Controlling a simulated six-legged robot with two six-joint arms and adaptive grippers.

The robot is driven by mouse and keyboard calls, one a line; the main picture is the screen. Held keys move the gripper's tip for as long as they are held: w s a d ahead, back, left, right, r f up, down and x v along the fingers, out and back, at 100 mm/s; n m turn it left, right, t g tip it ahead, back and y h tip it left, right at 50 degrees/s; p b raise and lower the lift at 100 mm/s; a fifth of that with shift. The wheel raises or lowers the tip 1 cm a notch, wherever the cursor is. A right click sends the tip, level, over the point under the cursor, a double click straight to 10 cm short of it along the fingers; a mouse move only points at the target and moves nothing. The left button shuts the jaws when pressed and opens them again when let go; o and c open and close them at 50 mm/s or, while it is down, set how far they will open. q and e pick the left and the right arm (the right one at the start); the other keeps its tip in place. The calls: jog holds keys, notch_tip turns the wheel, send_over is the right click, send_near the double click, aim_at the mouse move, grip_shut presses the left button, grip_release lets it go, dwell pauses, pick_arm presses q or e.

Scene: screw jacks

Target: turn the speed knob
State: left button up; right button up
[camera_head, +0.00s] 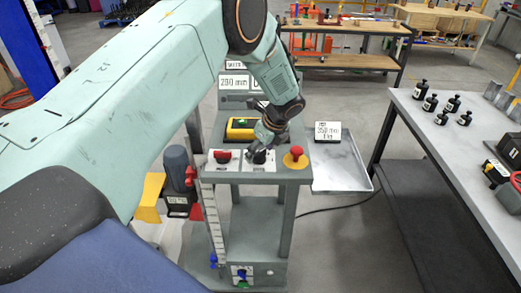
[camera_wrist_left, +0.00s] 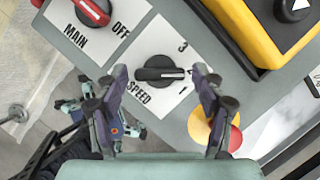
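The speed knob (camera_wrist_left: 160,74) is a round black knob with a bar grip and a pale mark at its right end, on a white plate marked SPEED, 3 and 1. In the wrist view its bar lies nearly level. My left gripper (camera_head: 263,143) points down at the knob on the grey panel. Its two fingers are spread wide, one to each side of the knob, with visible gaps and nothing held. In the head view the knob (camera_head: 260,157) is partly hidden by the gripper.
A red MAIN switch (camera_head: 222,156) is left of the knob, a red mushroom button (camera_head: 295,153) on yellow to its right. A metal tray (camera_head: 342,170) and a workbench (camera_head: 450,140) are to the right.

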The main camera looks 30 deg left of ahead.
pick_arm(q)
jog(key=shift+o, duration=0.2)
jog(key=v, duration=1.2)
jog(key=shift+f, duration=0.1)
jog(key=x, duration=1.2)
